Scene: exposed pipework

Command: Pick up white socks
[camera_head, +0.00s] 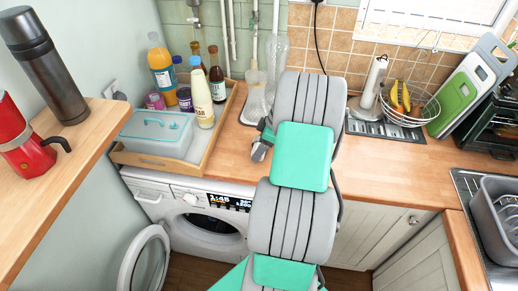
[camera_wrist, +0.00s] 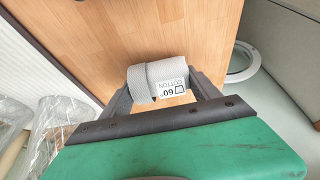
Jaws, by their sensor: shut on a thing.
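The white socks (camera_wrist: 158,82) are a rolled whitish-grey bundle with a printed label reading "60 COTTON". In the wrist view they sit between the two dark fingers of my gripper (camera_wrist: 160,92), which is shut on them. In the head view my gripper (camera_head: 262,138) shows only in part, left of my arm over the wooden counter (camera_head: 390,165). A small greyish patch at its tip there is probably the socks. I cannot tell whether the socks touch the counter. My arm hides much of the middle of the head view.
A wooden tray (camera_head: 172,168) with several bottles and a teal-lidded box (camera_head: 155,135) stands left of my gripper. The washing machine (camera_head: 195,195) below has its round door (camera_head: 147,262) open. Plastic bottles (camera_head: 256,95) stand behind. A fruit basket (camera_head: 408,108) is at the right.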

